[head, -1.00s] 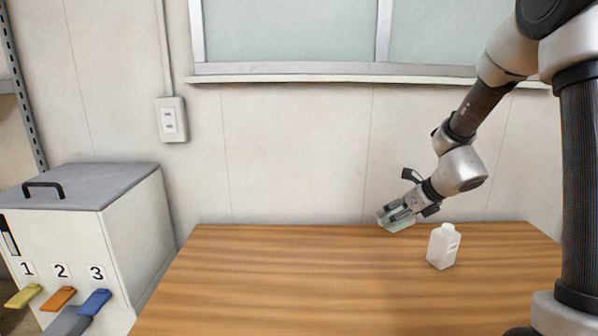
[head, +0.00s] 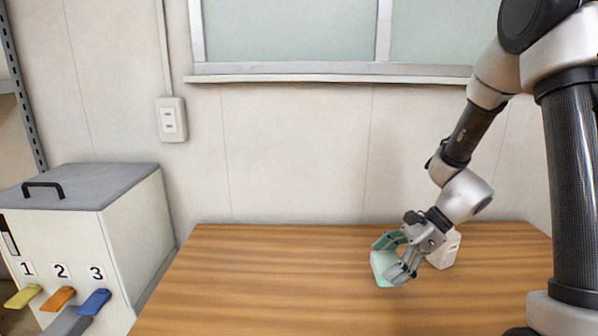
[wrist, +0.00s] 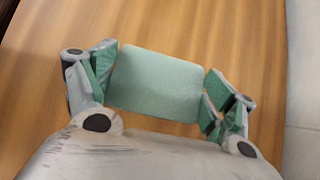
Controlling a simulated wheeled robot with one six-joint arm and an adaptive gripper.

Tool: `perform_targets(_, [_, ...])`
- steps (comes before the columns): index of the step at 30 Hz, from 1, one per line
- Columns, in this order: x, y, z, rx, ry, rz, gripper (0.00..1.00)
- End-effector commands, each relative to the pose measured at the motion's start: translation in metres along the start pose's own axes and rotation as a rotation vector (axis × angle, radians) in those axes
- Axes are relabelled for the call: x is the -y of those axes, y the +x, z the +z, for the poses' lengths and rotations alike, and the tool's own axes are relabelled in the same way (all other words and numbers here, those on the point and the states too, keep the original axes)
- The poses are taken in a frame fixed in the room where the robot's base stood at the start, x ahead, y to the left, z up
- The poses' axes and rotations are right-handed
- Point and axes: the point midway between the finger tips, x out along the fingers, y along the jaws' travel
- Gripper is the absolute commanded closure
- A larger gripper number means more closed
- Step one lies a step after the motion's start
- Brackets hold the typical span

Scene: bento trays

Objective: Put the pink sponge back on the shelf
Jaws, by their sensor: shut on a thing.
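No pink sponge is in view. My gripper (head: 389,262) is low over the right part of the table, shut on a pale green, sponge-like block (head: 383,268). In the wrist view the block (wrist: 155,84) lies between the two green-padded fingers, its broad face showing. It is at or just above the table top; I cannot tell if it touches. At the left edge of the head view is part of a grey metal shelf (head: 7,87) with a perforated post; most of it is out of frame.
The wooden table (head: 260,275) is clear to the left and middle. A white bin (head: 135,235) with numbered coloured pedals stands left of the table. A wall with a window ledge (head: 320,78) is behind.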

Motion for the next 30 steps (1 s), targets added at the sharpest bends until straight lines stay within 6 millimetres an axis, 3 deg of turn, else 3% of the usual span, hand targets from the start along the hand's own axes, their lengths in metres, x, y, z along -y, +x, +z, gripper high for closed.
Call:
perform_targets(14, [0.04, -0.015, -0.014, 0.0, 0.254, -0.225, 0.26])
perform_targets(17, [0.066, -0.026, -0.019, 0.0, 0.371, -0.332, 0.26])
perform_targets(21, [0.119, -0.057, -0.02, 0.002, 0.618, -0.555, 0.26])
perform_targets(24, [0.145, -0.076, -0.016, 0.001, 0.753, -0.674, 0.26])
perform_targets(30, [0.17, -0.099, -0.012, -0.001, 0.893, -0.791, 0.26])
